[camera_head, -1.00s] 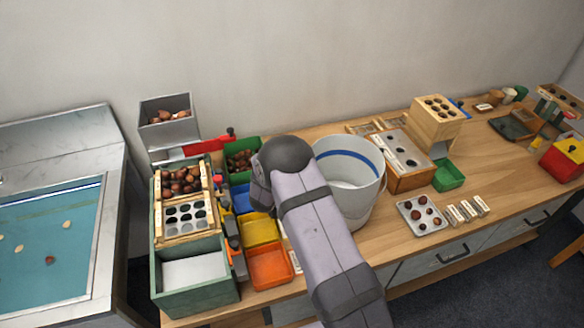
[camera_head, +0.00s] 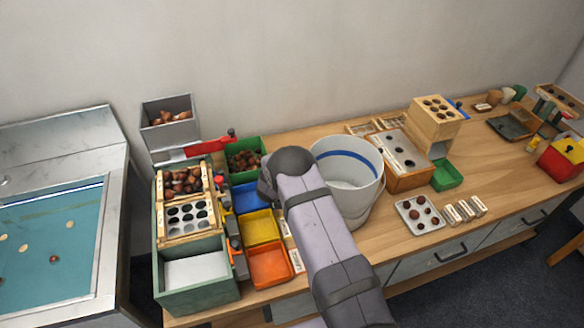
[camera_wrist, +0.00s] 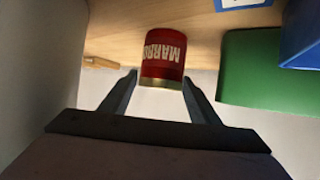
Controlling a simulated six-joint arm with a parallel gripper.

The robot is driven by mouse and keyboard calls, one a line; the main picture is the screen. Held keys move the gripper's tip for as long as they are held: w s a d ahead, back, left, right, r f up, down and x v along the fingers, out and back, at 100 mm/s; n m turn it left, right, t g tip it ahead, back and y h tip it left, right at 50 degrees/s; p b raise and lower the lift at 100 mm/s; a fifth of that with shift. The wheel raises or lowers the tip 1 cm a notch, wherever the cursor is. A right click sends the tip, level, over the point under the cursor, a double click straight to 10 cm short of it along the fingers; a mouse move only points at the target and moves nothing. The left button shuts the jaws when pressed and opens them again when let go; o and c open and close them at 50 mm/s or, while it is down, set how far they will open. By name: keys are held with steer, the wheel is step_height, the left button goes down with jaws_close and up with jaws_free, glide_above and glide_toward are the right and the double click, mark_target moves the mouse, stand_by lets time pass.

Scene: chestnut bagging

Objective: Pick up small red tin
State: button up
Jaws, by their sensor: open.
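The small red tin (camera_wrist: 163,58) shows in the wrist view with pale lettering, upside down in the picture, and a gold-coloured rim. It stands on a wooden surface. My gripper (camera_wrist: 160,77) is open, with one dark finger on each side of the tin's lower part in the picture. I cannot tell whether the fingers touch it. In the head view my arm hides both the tin and the gripper.
In the wrist view a green bin (camera_wrist: 262,70) and a blue bin (camera_wrist: 304,38) stand to the right. In the head view a white bucket (camera_head: 348,165) stands close right of my arm. Green (camera_head: 262,146), blue (camera_head: 251,197), yellow (camera_head: 258,228) and orange (camera_head: 270,265) bins stand left.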

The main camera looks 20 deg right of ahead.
steer(key=c, duration=0.9)
steer(key=shift+r, duration=0.15)
step_height(320, 180, up, 18)
steer(key=shift+f+b, duration=0.1)
steer(key=shift+b, duration=0.45)
